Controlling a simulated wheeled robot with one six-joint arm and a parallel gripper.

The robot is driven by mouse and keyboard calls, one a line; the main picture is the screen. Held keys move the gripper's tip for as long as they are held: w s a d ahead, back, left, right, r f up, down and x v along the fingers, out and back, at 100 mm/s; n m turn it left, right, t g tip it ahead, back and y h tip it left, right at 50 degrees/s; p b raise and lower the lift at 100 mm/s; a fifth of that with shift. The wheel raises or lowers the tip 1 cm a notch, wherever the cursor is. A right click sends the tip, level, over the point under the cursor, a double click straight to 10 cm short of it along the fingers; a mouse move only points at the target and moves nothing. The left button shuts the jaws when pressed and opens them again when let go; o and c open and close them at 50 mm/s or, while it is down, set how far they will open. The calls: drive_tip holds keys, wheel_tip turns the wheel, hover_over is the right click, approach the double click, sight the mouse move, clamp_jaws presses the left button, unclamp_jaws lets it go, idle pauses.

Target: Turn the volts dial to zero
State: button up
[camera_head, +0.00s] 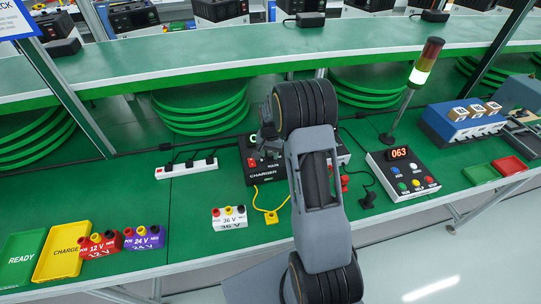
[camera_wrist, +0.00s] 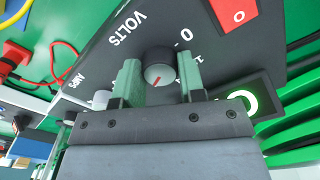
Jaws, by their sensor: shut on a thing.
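The volts dial (camera_wrist: 159,54) is a dark round knob with a pale face and a red pointer line, on the dark panel of the charger (camera_head: 263,173). In the wrist view the word VOLTS and a "0" mark are printed beside it. My gripper (camera_wrist: 158,74) has its two green fingers on either side of the dial, shut on it. The pointer line lies slanted and does not clearly line up with the "0". In the head view my arm hides the dial and much of the charger.
A lit green ring switch (camera_wrist: 252,102) and a red switch (camera_wrist: 236,14) sit near the dial. A white 36 V battery (camera_head: 229,218), a power strip (camera_head: 187,169) and a control box reading 063 (camera_head: 400,177) stand around the charger. A yellow cable lies in front.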

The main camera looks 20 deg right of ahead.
drive_tip(key=n+b, duration=0.1)
drive_tip(key=n, duration=0.3)
drive_tip(key=shift+n+b, duration=0.3)
drive_tip(key=shift+b, duration=0.05)
drive_tip(key=n+b, duration=0.1)
drive_tip(key=n, duration=0.2)
drive_tip(key=shift+n, duration=0.3)
drive_tip(key=n+b, duration=0.1)
drive_tip(key=n, duration=0.3)
drive_tip(key=shift+n, duration=0.3)
drive_tip(key=n, duration=0.3)
drive_tip(key=shift+n+b, duration=0.3)
drive_tip(key=n, duration=0.4)
drive_tip(key=shift+b, duration=0.3)
drive_tip(key=n, duration=0.8)
drive_tip(key=shift+n+b, duration=0.3)
drive_tip(key=shift+b, duration=0.05)
drive_tip(key=shift+n, duration=2.1)
